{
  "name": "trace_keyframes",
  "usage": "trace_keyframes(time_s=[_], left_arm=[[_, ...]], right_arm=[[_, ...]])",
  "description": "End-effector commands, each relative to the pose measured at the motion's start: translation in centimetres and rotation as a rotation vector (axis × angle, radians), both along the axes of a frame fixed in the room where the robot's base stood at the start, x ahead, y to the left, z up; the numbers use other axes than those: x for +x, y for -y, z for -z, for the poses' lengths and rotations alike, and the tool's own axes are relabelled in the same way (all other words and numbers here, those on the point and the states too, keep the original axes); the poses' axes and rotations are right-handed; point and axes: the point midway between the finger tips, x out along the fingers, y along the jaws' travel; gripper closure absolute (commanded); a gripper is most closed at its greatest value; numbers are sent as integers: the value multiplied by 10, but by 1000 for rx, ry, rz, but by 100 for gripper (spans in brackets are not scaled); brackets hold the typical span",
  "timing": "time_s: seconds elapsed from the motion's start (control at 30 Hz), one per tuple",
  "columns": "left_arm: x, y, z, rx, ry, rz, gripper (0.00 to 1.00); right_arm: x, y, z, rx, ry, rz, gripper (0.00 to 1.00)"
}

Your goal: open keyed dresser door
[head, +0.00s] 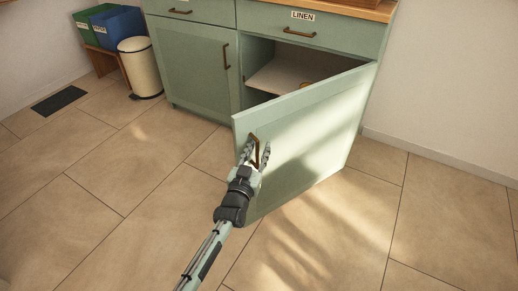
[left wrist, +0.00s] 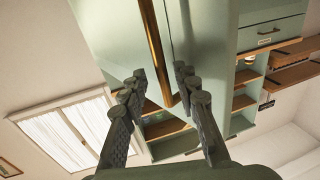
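The green dresser (head: 188,73) has a drawer labelled LINEN (head: 303,16) at its right. The door (head: 310,130) below that drawer stands wide open, swung out toward me and hinged at its right side. My left gripper (head: 257,145) is at the door's free edge, with its fingers on either side of the bronze handle (head: 256,151). In the left wrist view the handle (left wrist: 154,45) runs between the spread fingers (left wrist: 160,75), with gaps visible beside it. The left cupboard door (head: 198,72) is closed. My right gripper is not in view.
A shelf (head: 285,75) shows inside the open compartment, with a small orange-brown item partly hidden by the door. A cream bin (head: 140,66) and blue and green boxes (head: 122,25) stand left of the dresser. The tiled floor (head: 130,195) in front is clear.

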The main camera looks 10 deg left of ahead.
Motion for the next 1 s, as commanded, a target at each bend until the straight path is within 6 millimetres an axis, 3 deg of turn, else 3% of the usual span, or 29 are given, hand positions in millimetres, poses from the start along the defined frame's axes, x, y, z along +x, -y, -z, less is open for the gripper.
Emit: trace_keyframes(time_s=[0.57,0.7,1.0], left_arm=[[-103,-10,1,0,-3,1,70],[-114,-11,0,0,-1,1,70],[-117,-11,0,0,1,1,70]], right_arm=[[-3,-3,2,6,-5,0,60],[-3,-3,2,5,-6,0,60],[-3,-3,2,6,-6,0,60]])
